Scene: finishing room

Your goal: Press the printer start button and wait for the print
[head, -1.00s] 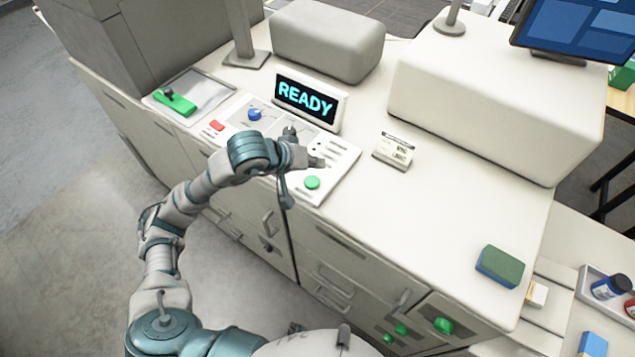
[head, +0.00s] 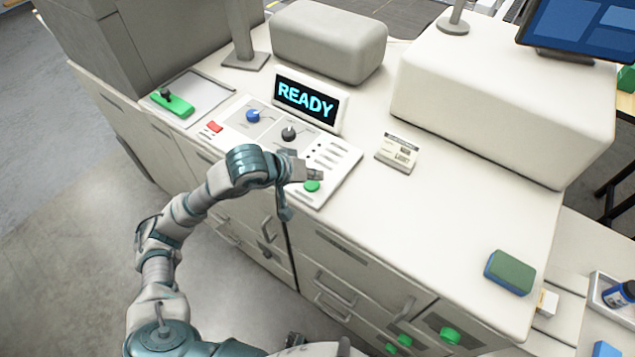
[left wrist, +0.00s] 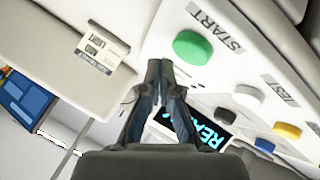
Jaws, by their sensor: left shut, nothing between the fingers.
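The green button (head: 312,186) is on the front right part of the white control panel (head: 337,183). In the left wrist view the green button (left wrist: 192,47) has the label START beside it. The display (head: 306,100) on the panel reads READY. My left gripper (head: 315,175) is shut and empty, just above the green button in the head view. In the left wrist view its fingertips (left wrist: 160,64) are near the button; I cannot tell if they touch. My right gripper is not in view.
A red button (head: 215,127), a blue knob (head: 253,116) and a black knob (head: 289,134) are on the same panel. A small card stand (head: 397,152) stands to the right. A green and blue block (head: 510,272) lies at the right on the clear white top.

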